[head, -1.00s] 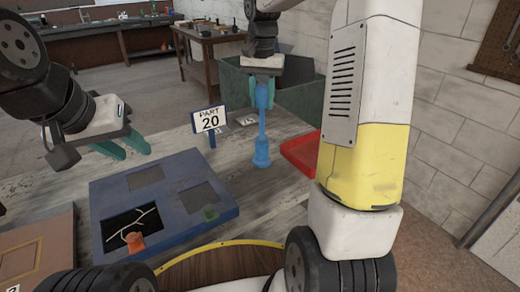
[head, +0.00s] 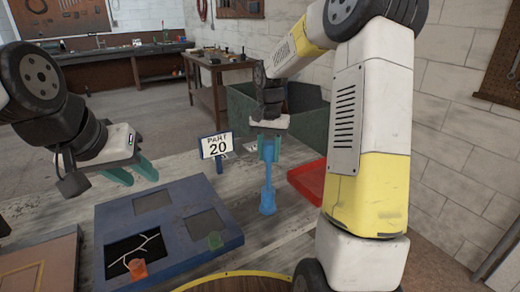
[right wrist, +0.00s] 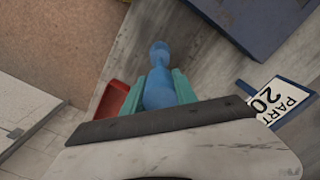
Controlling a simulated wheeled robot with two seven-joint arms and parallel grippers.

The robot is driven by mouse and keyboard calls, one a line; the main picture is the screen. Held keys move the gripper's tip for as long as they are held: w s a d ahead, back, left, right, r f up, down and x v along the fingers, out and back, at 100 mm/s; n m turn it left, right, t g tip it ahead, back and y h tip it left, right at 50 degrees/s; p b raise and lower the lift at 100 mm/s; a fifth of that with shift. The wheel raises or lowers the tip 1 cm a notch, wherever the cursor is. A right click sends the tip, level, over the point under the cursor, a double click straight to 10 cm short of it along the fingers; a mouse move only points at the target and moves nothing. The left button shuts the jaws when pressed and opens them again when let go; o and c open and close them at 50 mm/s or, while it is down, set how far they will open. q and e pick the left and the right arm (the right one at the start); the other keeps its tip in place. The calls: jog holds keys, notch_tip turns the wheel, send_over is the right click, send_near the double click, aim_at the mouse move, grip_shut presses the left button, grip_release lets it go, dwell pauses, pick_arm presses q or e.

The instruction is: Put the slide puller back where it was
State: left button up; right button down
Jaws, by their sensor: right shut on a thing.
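The slide puller is probably the blue rod-like tool (head: 267,190) with a wide foot, upright at the table to the right of the sign. My right gripper (head: 268,150) is shut on its upper end from above. Whether its foot touches the tabletop I cannot tell. In the right wrist view the blue tool (right wrist: 160,70) sits between the green fingers of my right gripper (right wrist: 160,90). My left gripper (head: 135,172) is open and empty above the table, over the far left of the blue frame.
A "PART 20" sign (head: 217,146) stands left of the tool. A red tray (head: 308,182) lies right; a green bin (head: 305,120) stands behind.

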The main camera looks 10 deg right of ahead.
jog(key=c, duration=1)
grip_release()
jog(key=shift+f, duration=0.1)
jog(key=shift+o, duration=0.2)
notch_tip(320, 180, up, 12)
jog(key=shift+r, duration=0.1)
jog(key=s+a+r+n+t, duration=0.1)
jog(key=s+r+n+t, duration=0.3)
jog(key=s, duration=0.8)
jog(key=s+a+f+n+t+y, duration=0.1)
jog(key=s+f+t+y, duration=0.1)
jog(key=s, duration=1)
jog(key=shift+s+f+n, duration=0.15)
jog(key=shift+f+n, duration=0.15)
jog(key=shift+f, duration=0.1)
